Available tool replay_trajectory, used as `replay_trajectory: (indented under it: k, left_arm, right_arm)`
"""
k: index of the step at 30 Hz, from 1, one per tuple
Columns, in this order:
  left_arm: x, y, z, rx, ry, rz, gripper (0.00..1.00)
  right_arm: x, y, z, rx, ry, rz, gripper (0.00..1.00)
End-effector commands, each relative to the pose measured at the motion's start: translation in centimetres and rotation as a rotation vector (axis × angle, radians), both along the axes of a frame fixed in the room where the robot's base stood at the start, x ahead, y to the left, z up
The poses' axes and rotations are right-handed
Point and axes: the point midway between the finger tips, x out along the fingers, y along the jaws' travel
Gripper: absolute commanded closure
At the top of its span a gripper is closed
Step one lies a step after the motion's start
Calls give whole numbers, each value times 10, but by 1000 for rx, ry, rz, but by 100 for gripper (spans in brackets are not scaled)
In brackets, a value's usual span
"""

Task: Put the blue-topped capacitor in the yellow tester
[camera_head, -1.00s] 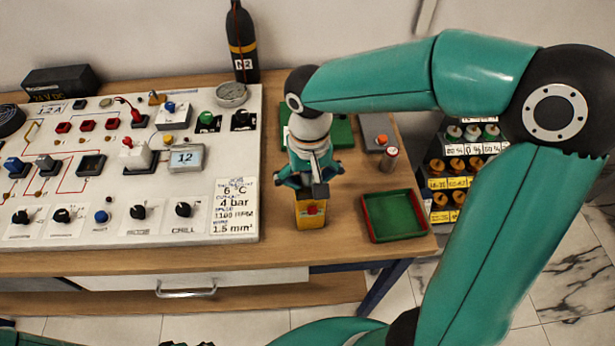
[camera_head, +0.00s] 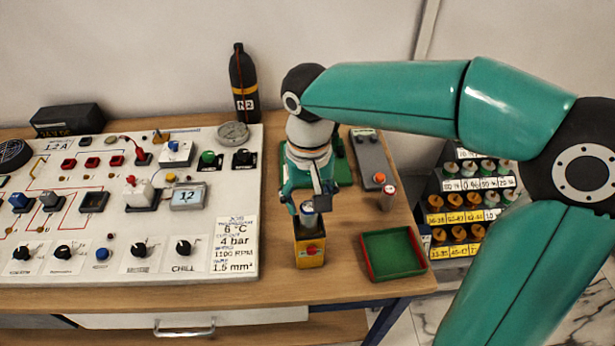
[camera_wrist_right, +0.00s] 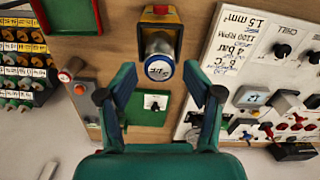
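The yellow tester (camera_head: 309,252) with a red button stands on the bench, right of the white panel. The blue-topped capacitor (camera_head: 309,219), a silver can, stands upright in the tester's top. In the right wrist view, the capacitor (camera_wrist_right: 159,60) shows its pale, blue-rimmed top, in the yellow tester (camera_wrist_right: 160,15). My right gripper (camera_head: 310,198) is just behind and above the capacitor. How deep the can sits is hidden. My left gripper is out of view.
A red-walled green tray (camera_head: 393,253) lies right of the tester. A red-topped can (camera_head: 388,197) and a grey device (camera_head: 372,160) stand behind it. The white panel (camera_head: 235,262) with knobs is close on the left. A black bottle (camera_head: 243,84) stands at the back.

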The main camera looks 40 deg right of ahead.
Motion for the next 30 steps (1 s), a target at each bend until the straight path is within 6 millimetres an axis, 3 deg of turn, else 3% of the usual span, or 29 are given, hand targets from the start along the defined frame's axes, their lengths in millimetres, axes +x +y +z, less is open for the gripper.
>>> replay_trajectory:
  k: [3,10,30]
  left_arm:
    - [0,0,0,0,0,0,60]
    - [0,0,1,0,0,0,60]
    - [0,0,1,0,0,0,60]
  right_arm:
    - [1,0,26,0,-4,1,39]
    - [1,0,55,0,-2,0,39]
    - [0,0,60,0,-1,0,39]
